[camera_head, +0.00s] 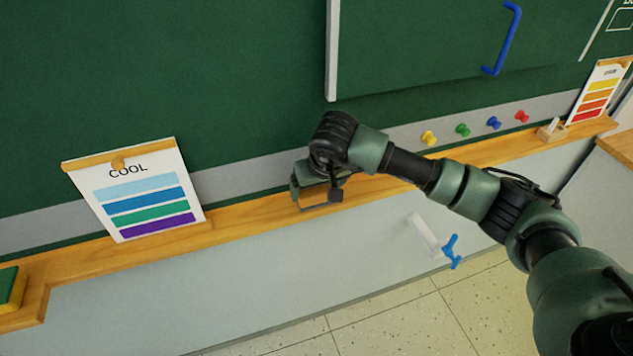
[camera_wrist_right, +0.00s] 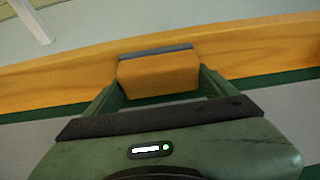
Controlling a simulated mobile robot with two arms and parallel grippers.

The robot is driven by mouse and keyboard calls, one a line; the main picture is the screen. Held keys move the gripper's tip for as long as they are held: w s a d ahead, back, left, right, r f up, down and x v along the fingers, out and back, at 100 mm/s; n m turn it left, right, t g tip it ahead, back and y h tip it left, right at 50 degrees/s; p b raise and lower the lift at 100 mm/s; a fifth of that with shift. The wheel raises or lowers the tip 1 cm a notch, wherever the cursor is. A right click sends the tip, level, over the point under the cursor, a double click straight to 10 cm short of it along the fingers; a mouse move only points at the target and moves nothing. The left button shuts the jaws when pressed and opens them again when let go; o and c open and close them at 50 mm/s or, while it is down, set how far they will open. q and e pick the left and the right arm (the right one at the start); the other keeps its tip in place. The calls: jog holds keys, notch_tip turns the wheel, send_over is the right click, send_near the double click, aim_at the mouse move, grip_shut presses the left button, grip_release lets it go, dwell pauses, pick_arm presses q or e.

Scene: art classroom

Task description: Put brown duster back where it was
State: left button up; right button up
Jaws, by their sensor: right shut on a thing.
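The brown duster (camera_wrist_right: 158,75) is a small block with a tan-brown body and a grey strip along one edge. In the right wrist view it sits between the two fingers of my right gripper (camera_wrist_right: 155,88), which is shut on it. In the head view the duster (camera_head: 314,197) shows below the right gripper (camera_head: 318,190), at the wooden ledge (camera_head: 250,212) under the green board. I cannot tell whether the duster touches the ledge. My left gripper is not in view.
A COOL colour card (camera_head: 140,185) stands on the ledge at left, and a green and yellow block (camera_head: 10,288) lies at far left. Coloured pins (camera_head: 462,130) and a warm-coloured card (camera_head: 598,92) are at right. The ledge between the COOL card and my gripper is clear.

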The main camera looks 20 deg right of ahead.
jog(key=shift+f, duration=0.15)
jog(key=o, duration=1)
jog(key=shift+o, duration=0.2)
jog(key=b+v, duration=0.3)
jog(key=v, duration=0.9)
